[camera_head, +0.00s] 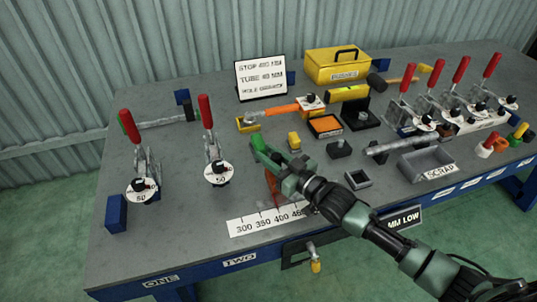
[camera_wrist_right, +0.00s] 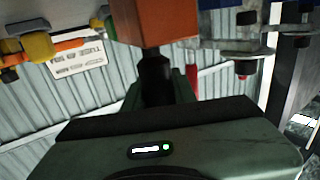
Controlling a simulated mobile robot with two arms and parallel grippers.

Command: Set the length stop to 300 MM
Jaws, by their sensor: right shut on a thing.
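The length stop, an orange block (camera_head: 272,186), stands behind the white scale strip (camera_head: 240,229), roughly above the 350 to 400 marks in the head view; its exact reading is unclear. The strip shows 300, 350, 400 and a partly covered 450. My right gripper (camera_head: 279,174) is at the stop and partly hides it. In the right wrist view the orange block (camera_wrist_right: 155,20) is close, with a black part (camera_wrist_right: 155,72) below it at the jaws. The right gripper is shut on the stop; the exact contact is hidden. My left gripper is not in view.
Two red-handled clamps (camera_head: 142,165) (camera_head: 214,150) stand left of the scale. A sign (camera_head: 262,77), a yellow toolbox (camera_head: 338,66) and an orange-handled tool (camera_head: 283,109) are behind. A scrap tray (camera_head: 427,164) and several more clamps are right. The bench between clamps and stop is clear.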

